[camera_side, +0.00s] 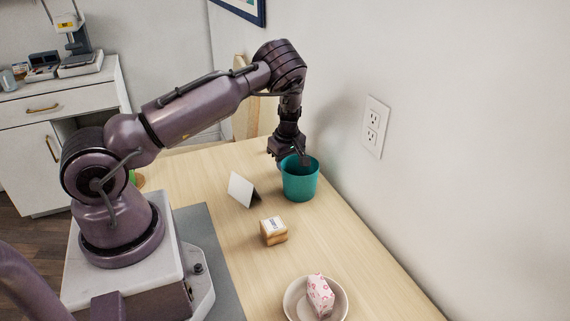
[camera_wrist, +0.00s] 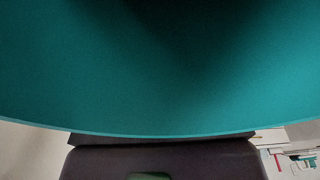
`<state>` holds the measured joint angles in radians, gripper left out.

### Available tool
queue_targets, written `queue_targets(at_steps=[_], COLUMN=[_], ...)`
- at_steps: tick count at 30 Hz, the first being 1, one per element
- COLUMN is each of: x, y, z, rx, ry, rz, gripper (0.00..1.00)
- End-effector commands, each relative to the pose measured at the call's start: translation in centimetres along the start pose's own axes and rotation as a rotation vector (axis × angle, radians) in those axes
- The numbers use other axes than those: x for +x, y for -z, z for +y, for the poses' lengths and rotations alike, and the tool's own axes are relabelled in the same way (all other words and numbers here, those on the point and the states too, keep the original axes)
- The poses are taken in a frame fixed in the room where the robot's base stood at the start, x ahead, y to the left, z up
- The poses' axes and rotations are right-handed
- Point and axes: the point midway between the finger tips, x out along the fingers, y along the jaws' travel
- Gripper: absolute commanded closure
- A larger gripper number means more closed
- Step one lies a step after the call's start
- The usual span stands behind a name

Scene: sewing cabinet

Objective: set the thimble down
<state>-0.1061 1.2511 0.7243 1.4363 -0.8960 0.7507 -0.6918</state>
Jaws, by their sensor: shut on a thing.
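The only thing at my gripper is a large teal, cup-shaped thimble (camera_side: 300,184), upright with its open end up, near the wall. My gripper (camera_side: 289,160) points down at its far left rim, with one finger over the opening and the other outside. It is shut on the thimble's wall. In the wrist view the teal wall (camera_wrist: 160,95) fills most of the picture, with its curved rim near the bottom and a dark part of my gripper below. The fingertips are partly hidden. I cannot tell whether the thimble's base touches the table.
On the wooden table (camera_side: 340,250), a white folded card (camera_side: 241,190) stands left of the thimble. A small tan block (camera_side: 273,231) with a white top lies nearer. A plate (camera_side: 291,304) with a pink-patterned white thing (camera_side: 320,296) is in front. The wall (camera_side: 450,150) closes the right side.

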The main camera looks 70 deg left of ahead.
Motion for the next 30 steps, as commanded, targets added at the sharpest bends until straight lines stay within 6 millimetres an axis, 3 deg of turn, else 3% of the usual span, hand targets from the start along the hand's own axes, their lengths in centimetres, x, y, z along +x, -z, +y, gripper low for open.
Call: queue_targets(at_steps=[12,13,15,16,25,30], x=[0.6,0.6,0.6,0.6,0.3,-1.9], y=[-0.1,-0.1,-0.1,-0.1,-0.1,-0.1], z=[0.0,0.0,0.0,0.0,0.0,0.1], rx=[0.000,0.000,0.000,0.000,0.000,0.000], ry=[0.000,-0.001,-0.001,-0.001,-0.002,-0.005], rz=[0.000,0.000,0.000,0.000,0.000,-0.001], gripper=[1.00,0.80,0.64,0.61,0.61,0.61])
